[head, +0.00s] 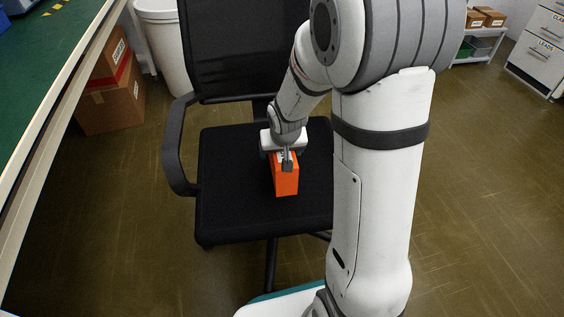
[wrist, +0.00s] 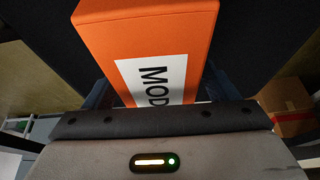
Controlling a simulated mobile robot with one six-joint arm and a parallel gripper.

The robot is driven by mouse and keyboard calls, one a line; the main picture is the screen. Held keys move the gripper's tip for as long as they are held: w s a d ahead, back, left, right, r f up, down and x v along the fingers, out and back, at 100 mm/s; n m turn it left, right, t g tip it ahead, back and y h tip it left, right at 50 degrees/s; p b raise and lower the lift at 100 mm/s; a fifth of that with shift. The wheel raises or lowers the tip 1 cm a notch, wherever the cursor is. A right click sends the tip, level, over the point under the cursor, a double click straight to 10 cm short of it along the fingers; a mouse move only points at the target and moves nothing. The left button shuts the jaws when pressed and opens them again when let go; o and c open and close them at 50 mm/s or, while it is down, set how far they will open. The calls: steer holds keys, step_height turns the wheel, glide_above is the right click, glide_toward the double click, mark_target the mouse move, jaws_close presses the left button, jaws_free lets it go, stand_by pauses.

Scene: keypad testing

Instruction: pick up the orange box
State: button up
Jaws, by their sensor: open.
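The orange box (head: 286,181) stands on the black seat of an office chair (head: 235,187). My gripper (head: 286,162) is over the box, pointing down, with its body close above the box's top. In the wrist view the orange box (wrist: 150,40) fills the upper middle, with a white label reading "MOD" partly cut off by the gripper body. Dark finger parts (wrist: 155,98) show on both sides of the box near the label. The jaws are open around the box; whether a finger touches it cannot be seen.
The chair has a black armrest (head: 174,150) on the left and a tall backrest (head: 240,50) behind the box. A green-topped bench (head: 45,70) runs along the left. Cardboard boxes (head: 112,100) and a white bin (head: 160,40) stand behind.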

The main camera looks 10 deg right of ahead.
steer(key=shift+f+b, duration=0.25)
steer(key=shift+b, duration=0.05)
stand_by(0.5)
steer(key=c, duration=1.2)
